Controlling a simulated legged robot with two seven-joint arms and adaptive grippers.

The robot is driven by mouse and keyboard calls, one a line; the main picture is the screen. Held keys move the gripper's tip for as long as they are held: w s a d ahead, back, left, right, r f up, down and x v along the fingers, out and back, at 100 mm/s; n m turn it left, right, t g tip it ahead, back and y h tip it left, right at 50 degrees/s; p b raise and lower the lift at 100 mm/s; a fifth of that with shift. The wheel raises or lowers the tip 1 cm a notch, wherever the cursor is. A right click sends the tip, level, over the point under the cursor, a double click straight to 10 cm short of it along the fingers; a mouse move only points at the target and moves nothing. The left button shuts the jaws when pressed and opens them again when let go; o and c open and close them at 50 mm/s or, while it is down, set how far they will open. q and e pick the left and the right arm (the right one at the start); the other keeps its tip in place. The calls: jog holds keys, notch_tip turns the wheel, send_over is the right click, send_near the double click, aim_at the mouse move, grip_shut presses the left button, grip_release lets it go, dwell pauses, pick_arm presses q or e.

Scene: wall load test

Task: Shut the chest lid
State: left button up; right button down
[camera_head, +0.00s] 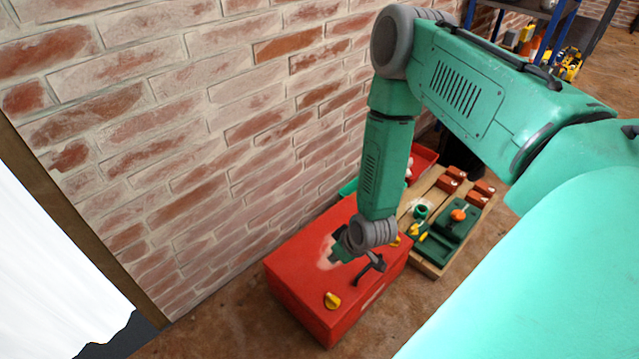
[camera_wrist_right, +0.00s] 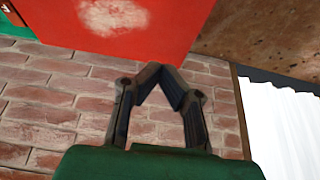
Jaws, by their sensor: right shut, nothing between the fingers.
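The red chest (camera_head: 300,265) stands on the floor close to the brick wall. Its lid lies over the box, and I see no gap along the near edge. My left gripper is out of view.
The brick wall (camera_head: 200,130) rises behind the chest. A wooden tray (camera_head: 431,270) with green and orange items lies to its right, with a red bin (camera_head: 424,160) behind. A white panel (camera_head: 50,260) is at left. Bare floor (camera_head: 230,325) lies in front.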

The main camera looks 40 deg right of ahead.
jog(key=b, duration=0.4)
send_over(353, 309)
jog(key=f, duration=1.1)
jog(key=shift+w+a+f, duration=0.1)
jog(key=shift+w+f, duration=0.15)
jog(key=f+t, duration=0.1)
jog(key=f, duration=0.1)
jog(key=s+f+t+b, duration=0.1)
jog(key=f, duration=0.1)
jog(key=s+f+t+b, duration=0.1)
jog(key=f, duration=0.1)
pick_arm(q)
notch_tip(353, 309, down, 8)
jog(key=b, duration=0.1)
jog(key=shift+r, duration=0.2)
pick_arm(e)
jog(key=shift+f+t, duration=0.8)
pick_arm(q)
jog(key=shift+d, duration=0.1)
